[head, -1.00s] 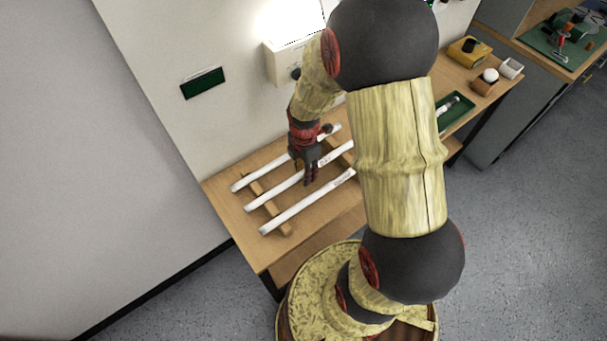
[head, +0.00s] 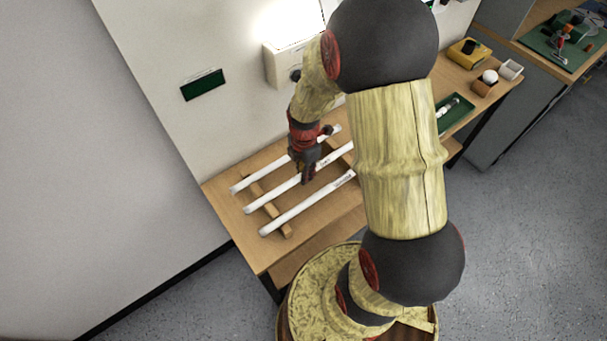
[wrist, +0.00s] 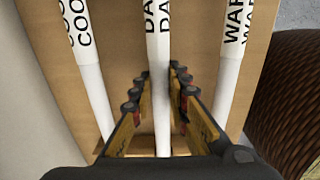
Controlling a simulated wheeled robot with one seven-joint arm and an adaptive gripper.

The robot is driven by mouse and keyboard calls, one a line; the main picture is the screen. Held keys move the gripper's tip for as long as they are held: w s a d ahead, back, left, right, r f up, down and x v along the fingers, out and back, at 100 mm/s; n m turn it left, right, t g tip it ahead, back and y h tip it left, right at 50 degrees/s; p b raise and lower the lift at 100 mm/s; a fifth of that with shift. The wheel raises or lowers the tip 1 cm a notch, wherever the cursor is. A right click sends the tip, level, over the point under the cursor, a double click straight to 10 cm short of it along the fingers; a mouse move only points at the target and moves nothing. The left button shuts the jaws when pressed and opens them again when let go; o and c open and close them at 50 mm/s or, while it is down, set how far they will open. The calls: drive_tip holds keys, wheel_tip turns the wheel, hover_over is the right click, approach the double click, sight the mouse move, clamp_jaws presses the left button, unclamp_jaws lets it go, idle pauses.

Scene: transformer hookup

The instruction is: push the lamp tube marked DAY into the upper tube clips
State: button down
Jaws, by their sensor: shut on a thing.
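Three white lamp tubes lie side by side on a wooden rack on the bench. The middle one is the DAY tube (head: 270,196), and its print reads DA in the wrist view (wrist: 159,20). My gripper (head: 307,178) points down at this tube and is shut on it; in the wrist view my fingers (wrist: 159,75) stand on either side of it. The tube still lies level with its neighbours. The upper tube clips cannot be made out; my arm hides part of the wall and bench.
The COOL tube (wrist: 90,70) lies left of the DAY tube and the WARM tube (wrist: 232,70) right of it, both close to my fingers. A pale box (head: 285,62) is on the wall behind. A green tray (head: 455,113) and a yellow box (head: 468,51) stand farther right.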

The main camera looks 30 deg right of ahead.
drive_tip(key=shift+r+p, duration=2.45)
drive_tip(key=shift+r, duration=0.6)
drive_tip(key=shift+f, duration=0.1)
